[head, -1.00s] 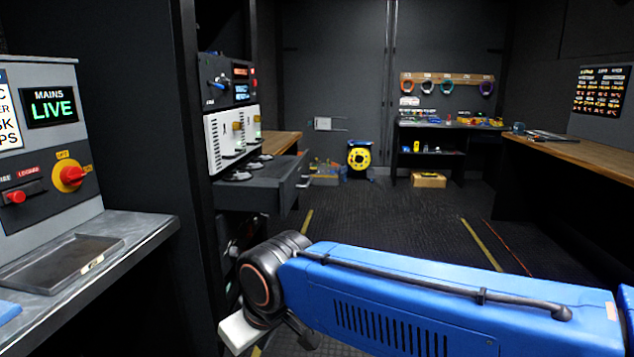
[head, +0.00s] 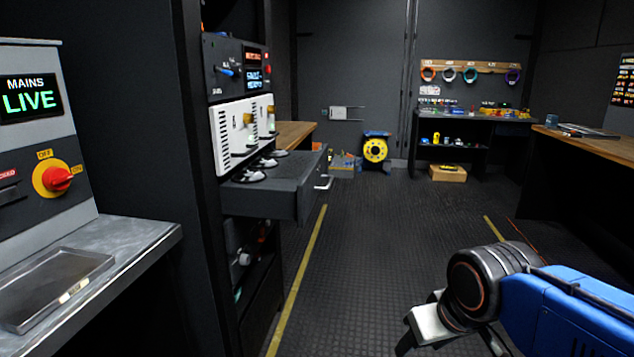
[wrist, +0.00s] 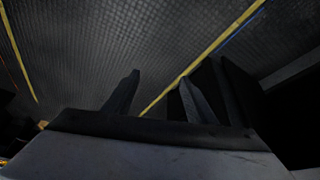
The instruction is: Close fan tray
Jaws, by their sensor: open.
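The fan tray (head: 262,197) is a dark drawer pulled out of the equipment rack, left of centre in the head view. Several small round fan-like parts sit on it, and a pale handle (head: 323,183) shows on its front. My gripper (wrist: 160,92) is open and empty in the wrist view, its two dark fingers apart over the ribbed floor. In the head view my wrist is at the lower right, well apart from the tray, and the fingers are mostly cut off or hidden. The tray does not clearly show in the wrist view.
A mains panel (head: 35,130) and grey counter (head: 140,240) stand at the left, beside a dark rack post. White modules (head: 232,135) sit above the tray. A wooden bench (head: 585,147) is at the right. The floor (head: 370,240) between is clear.

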